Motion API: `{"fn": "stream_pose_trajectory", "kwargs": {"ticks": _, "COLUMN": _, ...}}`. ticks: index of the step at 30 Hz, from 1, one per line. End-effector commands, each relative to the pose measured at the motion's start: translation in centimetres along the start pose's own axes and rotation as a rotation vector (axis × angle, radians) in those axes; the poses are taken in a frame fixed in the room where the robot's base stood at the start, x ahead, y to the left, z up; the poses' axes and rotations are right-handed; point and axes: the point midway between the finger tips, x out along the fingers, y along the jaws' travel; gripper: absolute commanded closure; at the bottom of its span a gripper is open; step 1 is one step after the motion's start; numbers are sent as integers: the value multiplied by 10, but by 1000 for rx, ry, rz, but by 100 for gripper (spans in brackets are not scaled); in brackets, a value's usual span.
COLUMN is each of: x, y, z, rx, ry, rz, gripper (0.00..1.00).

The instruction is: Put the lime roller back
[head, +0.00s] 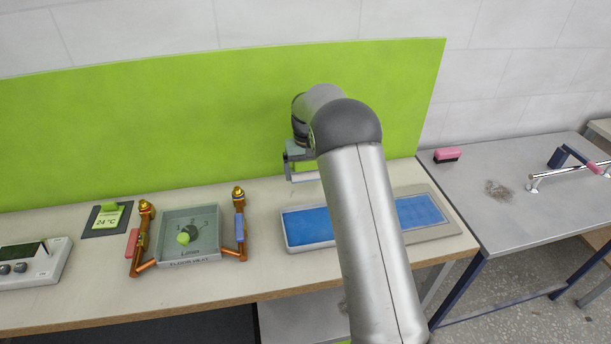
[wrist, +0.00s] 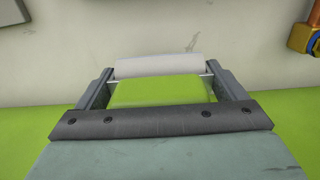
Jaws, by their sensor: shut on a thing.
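My gripper (head: 301,165) (wrist: 160,84) is shut on the lime roller (head: 304,177). In the wrist view a lime part lies between the two fingers, with the roller's white sleeve (wrist: 158,66) just beyond them. In the head view the roller hangs below the gripper, in front of the lime back panel and above the back of the bench. A pale tray with blue inside (head: 307,227) lies on the bench below and nearer.
A pink-topped brush (head: 447,155) is on the grey table at right. The lime panel (head: 200,120) rises behind the bench.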

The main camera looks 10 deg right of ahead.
Motion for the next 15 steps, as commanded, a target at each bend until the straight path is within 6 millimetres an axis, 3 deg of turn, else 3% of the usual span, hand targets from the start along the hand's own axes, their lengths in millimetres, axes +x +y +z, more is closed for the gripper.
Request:
{"fn": "stream_pose_trajectory", "kwargs": {"ticks": 9, "x": 35, "y": -1, "z": -4, "rx": -1, "ry": -2, "rz": 0, "gripper": 31}}
{"fn": "stream_pose_trajectory", "kwargs": {"ticks": 15, "x": 36, "y": -1, "z": -5, "rx": -1, "ry": 0, "rz": 0, "gripper": 31}}
